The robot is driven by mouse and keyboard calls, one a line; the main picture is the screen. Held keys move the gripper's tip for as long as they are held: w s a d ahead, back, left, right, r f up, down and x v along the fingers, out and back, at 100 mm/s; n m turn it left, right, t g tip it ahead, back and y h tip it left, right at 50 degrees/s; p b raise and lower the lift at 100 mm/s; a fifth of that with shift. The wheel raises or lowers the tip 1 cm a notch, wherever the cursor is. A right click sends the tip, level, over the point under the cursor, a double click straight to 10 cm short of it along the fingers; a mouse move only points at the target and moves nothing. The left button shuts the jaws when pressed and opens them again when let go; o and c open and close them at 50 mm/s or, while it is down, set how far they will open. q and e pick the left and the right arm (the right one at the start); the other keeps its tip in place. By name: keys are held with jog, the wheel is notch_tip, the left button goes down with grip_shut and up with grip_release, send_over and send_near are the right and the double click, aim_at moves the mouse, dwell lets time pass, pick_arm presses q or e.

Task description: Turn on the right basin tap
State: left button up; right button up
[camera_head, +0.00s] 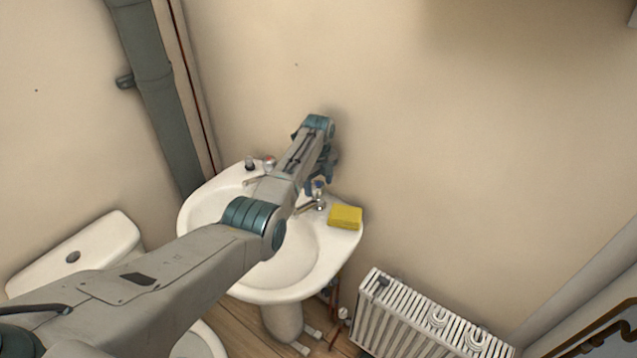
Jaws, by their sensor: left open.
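The white basin (285,272) stands against the wall in the middle of the head view. The right basin tap (319,204) is at the basin's back right, with a chrome body and a blue-marked top. My left arm reaches across the basin from the lower left. My left gripper (319,184) is open and points down right over the right tap's top. Whether its fingers touch the tap cannot be told. The left tap (267,164), with a red mark, is at the back left, partly behind my arm. My right gripper is not in view.
A yellow sponge (345,216) lies on the basin rim just right of the right tap. A white radiator (432,322) stands at the lower right. A toilet cistern (80,252) is at the left. A grey pipe (160,95) runs up the wall.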

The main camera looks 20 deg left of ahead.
pick_arm(q)
jog(key=shift+a+f, duration=0.1)
jog(key=shift+f, duration=0.25)
jog(key=c, duration=1)
